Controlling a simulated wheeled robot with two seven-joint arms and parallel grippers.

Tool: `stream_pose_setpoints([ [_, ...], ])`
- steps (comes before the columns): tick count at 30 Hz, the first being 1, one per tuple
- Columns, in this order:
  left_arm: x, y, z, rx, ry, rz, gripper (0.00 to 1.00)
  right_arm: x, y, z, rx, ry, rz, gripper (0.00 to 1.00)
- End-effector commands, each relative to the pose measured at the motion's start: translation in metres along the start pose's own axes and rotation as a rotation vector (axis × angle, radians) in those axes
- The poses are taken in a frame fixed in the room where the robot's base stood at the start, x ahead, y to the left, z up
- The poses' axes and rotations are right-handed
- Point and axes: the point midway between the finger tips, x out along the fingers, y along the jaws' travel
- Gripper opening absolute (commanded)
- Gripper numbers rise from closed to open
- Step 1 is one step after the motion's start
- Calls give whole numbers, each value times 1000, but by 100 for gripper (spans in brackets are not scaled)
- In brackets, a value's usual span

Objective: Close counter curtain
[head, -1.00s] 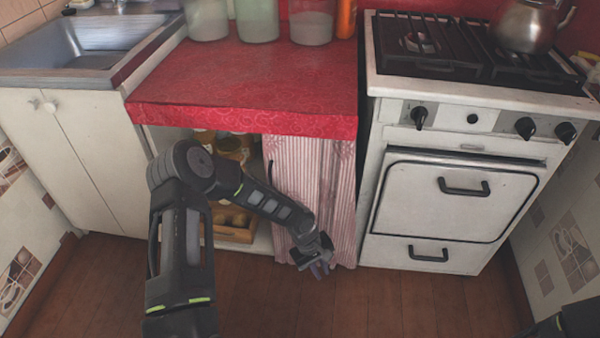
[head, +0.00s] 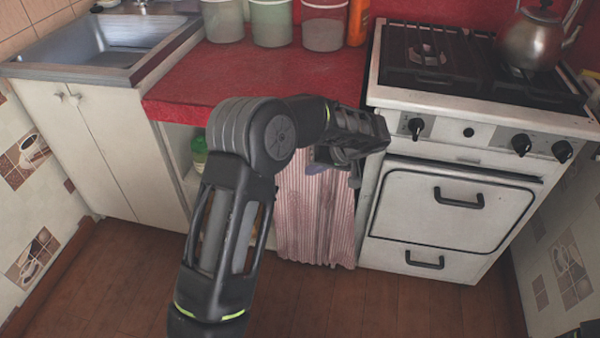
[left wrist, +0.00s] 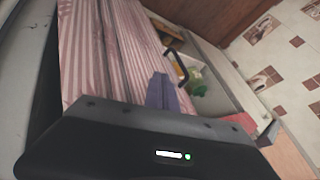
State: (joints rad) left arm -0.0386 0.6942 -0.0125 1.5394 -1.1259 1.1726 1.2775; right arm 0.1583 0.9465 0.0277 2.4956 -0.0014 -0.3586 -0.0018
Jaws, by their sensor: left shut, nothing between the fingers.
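The counter curtain (head: 315,225) is pink and white striped cloth. It hangs gathered below the red counter at the right part of the opening, beside the stove. In the left wrist view the curtain (left wrist: 105,45) fills the upper left, with a dark curved handle (left wrist: 180,68) near its edge. My left gripper (head: 322,168) is in front of the curtain's upper part, just under the counter edge. Its purplish fingertips (left wrist: 163,92) are together and empty; I cannot tell whether they touch the cloth. My forearm hides much of the opening. My right gripper is out of view.
The red counter (head: 185,85) carries several jars (head: 270,25) and an orange bottle at the back. The white stove (head: 455,205) stands close on the right with a kettle (head: 535,40) on top. A green-capped bottle (head: 199,150) stands inside the open left part. The floor is clear.

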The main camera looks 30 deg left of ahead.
Motion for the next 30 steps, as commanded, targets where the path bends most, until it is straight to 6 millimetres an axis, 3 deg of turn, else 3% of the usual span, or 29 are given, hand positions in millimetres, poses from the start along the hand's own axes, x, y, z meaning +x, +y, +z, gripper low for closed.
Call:
stream_pose_setpoints([
  [5, 23, 0, 1, -1, -4, -1, 0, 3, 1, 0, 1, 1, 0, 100],
  [16, 96, 0, 2, -2, -4, 0, 0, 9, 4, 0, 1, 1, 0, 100],
  [22, 108, -26, 0, -2, -2, 1, 0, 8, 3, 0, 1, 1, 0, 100],
  [30, 113, -35, 1, -1, -1, 1, 0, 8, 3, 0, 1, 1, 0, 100],
])
